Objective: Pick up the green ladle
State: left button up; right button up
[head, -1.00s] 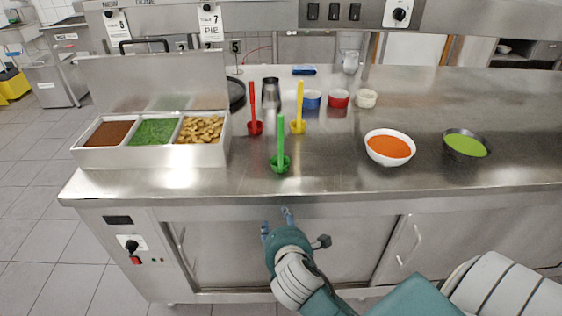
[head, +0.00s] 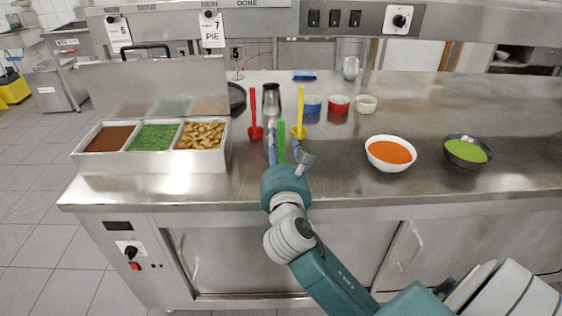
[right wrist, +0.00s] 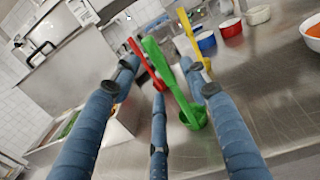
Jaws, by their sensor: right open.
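The green ladle (head: 281,138) stands upright on the steel counter, its handle pointing up. In the right wrist view the ladle (right wrist: 165,70) shows its long handle and its round bowl on the counter. My right gripper (head: 284,146) is open at the ladle, with its blue fingers on both sides of the handle. In the head view the gripper hides the ladle's bowl. I cannot tell whether a finger touches the handle. My left gripper is in neither view.
A red ladle (head: 255,115) and a yellow ladle (head: 300,112) stand just behind. A steel container (head: 150,163) with food is at left. An orange-filled white bowl (head: 390,168) and a dark bowl (head: 467,160) are at right. The far right counter is clear.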

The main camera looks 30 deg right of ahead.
aim_at(279, 138)
jog(key=x, duration=0.5)
jog(key=shift+w+f+p, duration=0.1)
jog(key=shift+p, duration=0.25)
jog(key=shift+c, duration=0.8)
grip_shut()
